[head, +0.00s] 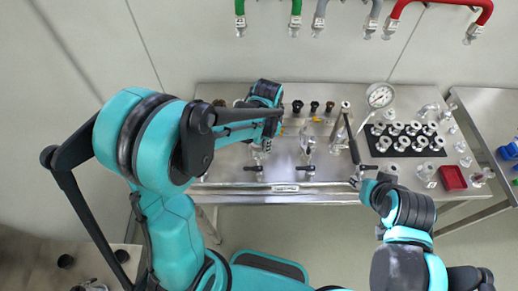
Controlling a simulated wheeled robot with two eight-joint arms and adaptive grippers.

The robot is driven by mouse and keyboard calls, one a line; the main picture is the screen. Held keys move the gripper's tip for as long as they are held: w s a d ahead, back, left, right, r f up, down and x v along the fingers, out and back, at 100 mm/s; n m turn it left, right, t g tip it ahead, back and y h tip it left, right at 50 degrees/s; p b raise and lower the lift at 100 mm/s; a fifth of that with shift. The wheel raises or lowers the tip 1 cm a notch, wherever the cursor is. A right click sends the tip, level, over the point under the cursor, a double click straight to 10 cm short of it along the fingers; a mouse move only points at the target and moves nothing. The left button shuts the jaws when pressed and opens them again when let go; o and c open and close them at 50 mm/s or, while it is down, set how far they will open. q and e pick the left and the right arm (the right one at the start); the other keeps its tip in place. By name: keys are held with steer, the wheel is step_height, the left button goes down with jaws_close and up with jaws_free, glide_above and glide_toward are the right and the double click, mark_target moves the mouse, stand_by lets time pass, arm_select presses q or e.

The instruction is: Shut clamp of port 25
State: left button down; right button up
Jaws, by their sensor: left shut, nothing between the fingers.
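A steel bench (330,187) carries a row of fittings along its front part, with dark-handled clamps on the left (253,168), in the middle (307,168) and on the right (369,167). No port number is legible, so I cannot tell which is port 25. My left gripper (267,145) is shut and empty, over the bench just behind the left clamp; whether it touches anything is unclear. My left forearm hides part of the bench's left side. My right gripper (356,181) is at the bench's front edge, close to the right clamp; its finger opening is too small to judge.
A round gauge (380,96) stands at the back right. Coloured hoses hang above, including a green one (296,8). Another bench (490,106) stands right.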

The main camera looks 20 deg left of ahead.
arm_select(q)
steer(key=shift+w+d, duration=0.3)
steer(key=shift+w, duration=0.25)
steer(key=shift+w+d, duration=0.25)
steer(key=shift+w, duration=0.25)
steer(key=shift+w+b, duration=0.2)
steer(key=shift+b, duration=0.15)
step_height(320, 180, up, 7)
steer(key=p, duration=0.4)
steer(key=shift+p, duration=0.35)
